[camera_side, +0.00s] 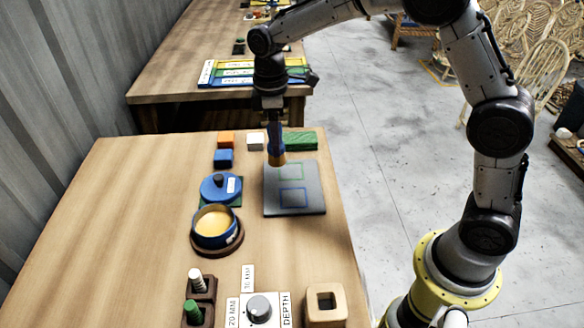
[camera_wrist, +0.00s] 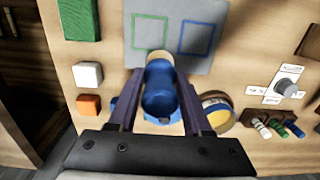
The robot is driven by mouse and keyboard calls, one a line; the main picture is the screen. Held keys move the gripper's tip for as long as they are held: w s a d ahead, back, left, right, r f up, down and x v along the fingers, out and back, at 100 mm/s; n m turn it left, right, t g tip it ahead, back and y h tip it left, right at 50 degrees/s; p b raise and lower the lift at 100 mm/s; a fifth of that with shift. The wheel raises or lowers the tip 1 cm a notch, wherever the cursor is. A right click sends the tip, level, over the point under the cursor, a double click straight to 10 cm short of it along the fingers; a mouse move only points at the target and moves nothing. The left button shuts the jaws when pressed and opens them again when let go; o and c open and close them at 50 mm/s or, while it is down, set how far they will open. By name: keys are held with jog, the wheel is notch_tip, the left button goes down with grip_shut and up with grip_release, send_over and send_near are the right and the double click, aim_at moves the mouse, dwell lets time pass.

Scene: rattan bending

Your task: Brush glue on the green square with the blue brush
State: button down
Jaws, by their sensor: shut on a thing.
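My gripper (camera_side: 273,118) is shut on the blue brush (camera_side: 275,143), which points down with its tan bristle end lowest. In the wrist view the brush (camera_wrist: 158,92) lies between the two fingers (camera_wrist: 157,100). The green square (camera_side: 290,172) is an outline on a grey plate (camera_side: 312,203). The bristle end is at the edge of the green square in both views and hides a little of it; I cannot tell whether it touches the plate. No glue shows clearly on the square. An open blue-rimmed pot (camera_side: 215,224) holds pale yellow glue.
A blue outlined square (camera_side: 293,197) is beside the green one. A blue lid (camera_side: 221,187) lies behind the pot. Orange (camera_side: 225,138), blue (camera_side: 223,158) and white (camera_side: 255,141) cubes and a green block (camera_side: 300,141) stand at the back. A dial (camera_side: 259,309) is in front.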

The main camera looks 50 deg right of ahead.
jog(key=s+d+f+m, duration=0.1)
jog(key=m, duration=0.1)
jog(key=d+f+m, duration=0.1)
jog(key=d+m, duration=0.1)
jog(key=s+d+m, duration=0.1)
jog(key=d+m, duration=0.1)
jog(key=shift+s+d+f, duration=0.15)
jog(key=shift+s+f, duration=0.15)
jog(key=shift+f, duration=0.1)
jog(key=shift+s+f+m, duration=0.2)
jog(key=shift+f+m, duration=0.1)
jog(key=shift+m, duration=0.4)
jog(key=shift+w+f+m, duration=0.15)
jog(key=shift+m, duration=0.55)
jog(key=w+r, duration=0.4)
jog(key=r, duration=0.2)
jog(key=shift+d+f, duration=0.15)
jog(key=shift+f, duration=1.05)
jog(key=shift+d+f, duration=0.2)
jog(key=shift+f, duration=1)
jog(key=shift+d+f, duration=0.15)
jog(key=shift+f, duration=1.05)
jog(key=shift+s+a+f, duration=0.1)
jog(key=shift+a+f, duration=0.05)
jog(key=shift+f, duration=0.15)
jog(key=shift+s+a+f, duration=0.1)
jog(key=shift+s+a, duration=2.05)
jog(key=shift+s, duration=0.05)
jog(key=shift+w+d, duration=2.3)
notch_tip(320, 180, up, 8)
